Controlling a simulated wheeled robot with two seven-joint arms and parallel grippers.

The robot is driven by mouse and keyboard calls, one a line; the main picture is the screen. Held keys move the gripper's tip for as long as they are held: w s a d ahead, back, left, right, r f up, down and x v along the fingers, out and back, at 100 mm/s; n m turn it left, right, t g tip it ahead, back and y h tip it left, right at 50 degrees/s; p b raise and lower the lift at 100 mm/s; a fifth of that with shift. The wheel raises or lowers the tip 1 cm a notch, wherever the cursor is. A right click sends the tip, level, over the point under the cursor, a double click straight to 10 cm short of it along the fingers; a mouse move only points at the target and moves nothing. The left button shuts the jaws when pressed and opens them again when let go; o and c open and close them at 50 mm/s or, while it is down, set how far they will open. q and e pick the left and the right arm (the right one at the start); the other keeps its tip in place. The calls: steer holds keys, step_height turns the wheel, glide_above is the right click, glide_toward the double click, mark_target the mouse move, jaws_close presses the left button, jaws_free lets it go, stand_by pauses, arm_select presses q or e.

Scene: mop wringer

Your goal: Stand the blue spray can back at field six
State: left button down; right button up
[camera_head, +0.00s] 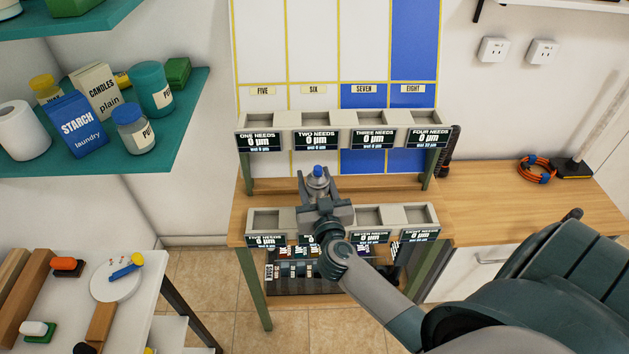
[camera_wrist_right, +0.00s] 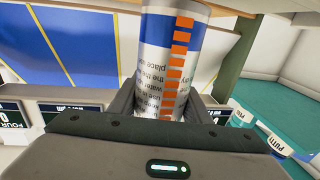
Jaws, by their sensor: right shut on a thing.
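The blue spray can (camera_head: 318,173) shows its blue cap above my right gripper (camera_head: 325,205) in the head view. In the right wrist view the can (camera_wrist_right: 170,65) has a blue band, white body, printed text and an orange scale. My right gripper is shut around it. Gripper and can cover the second pocket of the lower rack (camera_head: 266,221), between FIVE and SEVEN; I cannot tell whether the can touches its floor. A wall panel (camera_head: 313,45) is labelled SIX (camera_head: 314,90). My left gripper is not in view.
The upper rack (camera_head: 343,119), pockets ONE to FOUR, stands behind the can and looks empty. Lower pockets five, seven and eight look empty. A green shelf (camera_head: 170,130) with packages is at left. The wooden counter (camera_head: 500,210) at right is mostly clear.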

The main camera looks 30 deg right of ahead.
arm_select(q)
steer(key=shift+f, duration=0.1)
arm_select(e)
steer(key=shift+f, duration=0.1)
stand_by(0.4)
steer(key=shift+f+b, duration=0.75)
steer(key=shift+f, duration=1.25)
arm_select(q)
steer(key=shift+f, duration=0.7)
arm_select(e)
steer(key=o, duration=1.3)
steer(key=shift+f, duration=0.1)
arm_select(q)
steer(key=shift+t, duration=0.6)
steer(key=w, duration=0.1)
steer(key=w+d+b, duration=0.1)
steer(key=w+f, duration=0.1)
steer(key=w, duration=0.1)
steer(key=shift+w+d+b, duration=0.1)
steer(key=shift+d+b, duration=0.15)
steer(key=shift+b, duration=0.15)
arm_select(e)
steer(key=v, duration=1.7)
steer(key=shift+s+a, duration=0.15)
steer(key=shift+s, duration=0.1)
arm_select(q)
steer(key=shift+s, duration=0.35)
